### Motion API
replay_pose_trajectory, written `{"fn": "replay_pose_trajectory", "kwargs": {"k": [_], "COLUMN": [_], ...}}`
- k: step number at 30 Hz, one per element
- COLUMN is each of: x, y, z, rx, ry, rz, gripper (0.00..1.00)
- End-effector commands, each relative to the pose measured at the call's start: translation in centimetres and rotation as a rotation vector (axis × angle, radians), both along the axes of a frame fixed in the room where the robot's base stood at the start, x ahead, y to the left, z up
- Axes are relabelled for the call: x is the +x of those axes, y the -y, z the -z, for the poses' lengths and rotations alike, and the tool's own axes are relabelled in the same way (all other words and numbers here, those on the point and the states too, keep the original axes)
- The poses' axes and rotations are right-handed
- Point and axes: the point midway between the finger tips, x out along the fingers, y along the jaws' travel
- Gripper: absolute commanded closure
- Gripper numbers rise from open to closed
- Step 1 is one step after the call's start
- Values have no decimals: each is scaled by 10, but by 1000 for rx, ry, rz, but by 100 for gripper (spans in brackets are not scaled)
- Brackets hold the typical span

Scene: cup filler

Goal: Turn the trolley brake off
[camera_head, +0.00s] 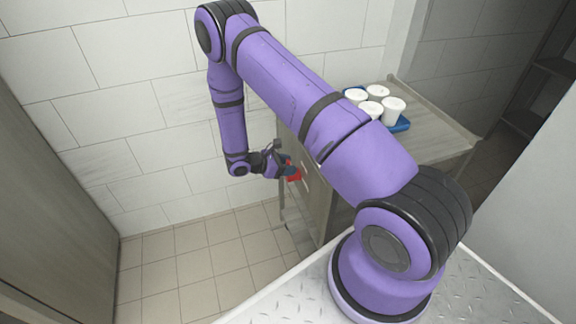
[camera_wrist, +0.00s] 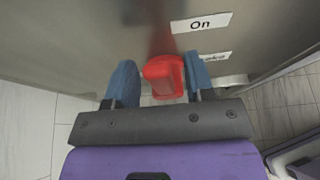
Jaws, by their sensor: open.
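The trolley (camera_head: 318,200) is a grey metal cart standing by the tiled wall. A red brake handle (camera_wrist: 163,76) sticks out from its side panel; it also shows in the head view (camera_head: 295,177). My gripper (camera_wrist: 160,70) is open, with one blue fingertip on each side of the red handle. I cannot tell whether either finger touches it. In the head view my gripper (camera_head: 284,168) is at the trolley's side. A label reading "On" (camera_wrist: 200,23) is above and right of the handle. A second label (camera_wrist: 214,57) below it is partly hidden by the right finger.
Several white cups (camera_head: 374,103) stand on a blue tray (camera_head: 401,125) on the trolley's top (camera_head: 440,136). The tiled wall (camera_head: 100,95) is behind my arm. Tiled floor (camera_head: 190,265) is open left of the trolley. A grey panel (camera_head: 45,190) stands at far left.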

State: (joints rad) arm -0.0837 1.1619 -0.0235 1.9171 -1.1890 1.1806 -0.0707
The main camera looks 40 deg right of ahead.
Motion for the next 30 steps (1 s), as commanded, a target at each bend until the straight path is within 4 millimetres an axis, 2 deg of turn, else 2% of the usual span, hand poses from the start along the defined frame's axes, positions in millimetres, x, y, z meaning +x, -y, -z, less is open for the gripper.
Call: {"fn": "replay_pose_trajectory", "kwargs": {"k": [9, 15, 16, 30], "x": [-1, -1, -1, 1], "y": [2, 2, 2, 3], "z": [1, 1, 1, 1], "rx": [0, 0, 0, 24], "ry": [0, 0, 0, -79], "rz": [0, 0, 0, 0], "gripper": [51, 97, 100, 100]}}
